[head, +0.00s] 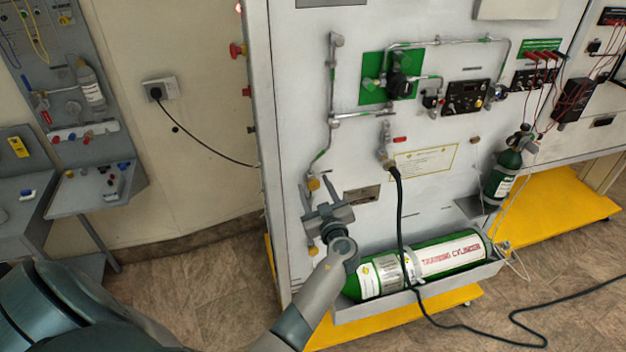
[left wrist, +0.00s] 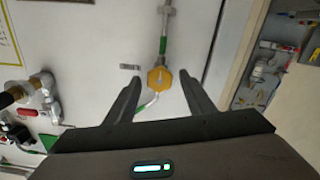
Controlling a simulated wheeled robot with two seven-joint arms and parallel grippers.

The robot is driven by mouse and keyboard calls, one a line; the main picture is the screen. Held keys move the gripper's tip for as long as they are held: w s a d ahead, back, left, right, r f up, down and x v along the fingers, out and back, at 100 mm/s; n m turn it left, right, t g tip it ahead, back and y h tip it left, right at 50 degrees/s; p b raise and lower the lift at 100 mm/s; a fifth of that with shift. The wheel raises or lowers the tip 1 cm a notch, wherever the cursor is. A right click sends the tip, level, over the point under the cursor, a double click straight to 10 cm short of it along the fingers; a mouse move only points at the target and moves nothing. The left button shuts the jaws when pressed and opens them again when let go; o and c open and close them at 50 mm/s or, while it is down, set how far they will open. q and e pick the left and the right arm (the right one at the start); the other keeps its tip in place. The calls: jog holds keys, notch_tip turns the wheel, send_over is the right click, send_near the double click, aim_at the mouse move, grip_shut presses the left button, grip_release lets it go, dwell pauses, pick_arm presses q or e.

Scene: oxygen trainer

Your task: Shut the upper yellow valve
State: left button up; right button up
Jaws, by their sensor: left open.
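The upper yellow valve (head: 314,184) is a small yellow knob on a thin vertical pipe near the left edge of the grey-white panel. A lower yellow valve (head: 313,251) shows below it, beside my gripper's wrist. My left gripper (head: 321,194) is at the panel, just in front of and below the upper valve. In the left wrist view a yellow knob (left wrist: 160,79) lies between the two finger tips of my open left gripper (left wrist: 159,80), with a gap on both sides. No contact shows. My right gripper is not in view.
A black hose (head: 399,220) hangs from a fitting to the right of my gripper. A green training cylinder (head: 445,253) lies in a tray (head: 425,292) below. A wall socket (head: 160,90) and side bench (head: 95,190) stand left. The panel face around the valve is mostly clear.

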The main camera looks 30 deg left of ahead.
pick_arm(q)
jog(key=shift+d+r, duration=0.1)
jog(key=c, duration=1.1)
jog(key=shift+o, duration=0.2)
